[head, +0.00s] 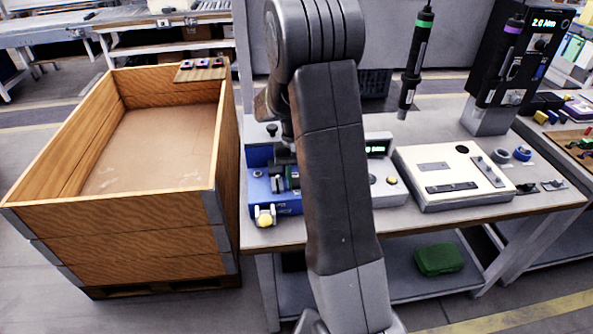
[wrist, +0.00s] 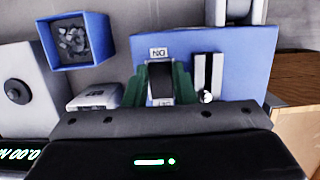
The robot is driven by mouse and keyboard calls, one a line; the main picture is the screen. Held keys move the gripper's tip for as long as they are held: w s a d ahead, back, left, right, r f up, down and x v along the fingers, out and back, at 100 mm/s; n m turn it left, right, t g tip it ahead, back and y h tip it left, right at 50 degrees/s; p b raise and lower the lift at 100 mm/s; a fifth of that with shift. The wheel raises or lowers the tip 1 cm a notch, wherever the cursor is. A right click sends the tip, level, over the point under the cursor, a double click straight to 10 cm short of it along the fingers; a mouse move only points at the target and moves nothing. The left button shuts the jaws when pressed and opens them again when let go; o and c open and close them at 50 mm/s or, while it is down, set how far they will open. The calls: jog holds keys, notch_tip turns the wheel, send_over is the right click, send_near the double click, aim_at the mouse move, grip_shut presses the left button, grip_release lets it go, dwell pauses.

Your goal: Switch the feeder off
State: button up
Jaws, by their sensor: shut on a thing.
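The feeder is a blue box (head: 262,193) at the left end of the workbench in the head view, partly hidden by my arm. In the wrist view its blue face (wrist: 235,55) fills the upper middle, with an upside-down ON label (wrist: 159,53). A dark and light switch (wrist: 160,84) sits below that label. My gripper (wrist: 161,90) has its green fingers on both sides of the switch and is shut on it. The switch's exact position is hard to tell.
A blue bin of grey pieces (wrist: 83,42) and a slotted plate with a round knob (wrist: 207,75) flank the switch. A wooden crate (head: 208,200) stands left of the bench. A white fixture box (head: 470,198) and a hanging screwdriver (head: 414,65) are to the right.

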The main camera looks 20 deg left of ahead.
jog(key=shift+w+r+g, duration=0.1)
jog(key=shift+w+g, duration=0.05)
jog(key=shift+g, duration=0.15)
jog(key=o, duration=0.7)
jog(key=v, duration=1.3)
jog(key=shift+a+r, duration=0.35)
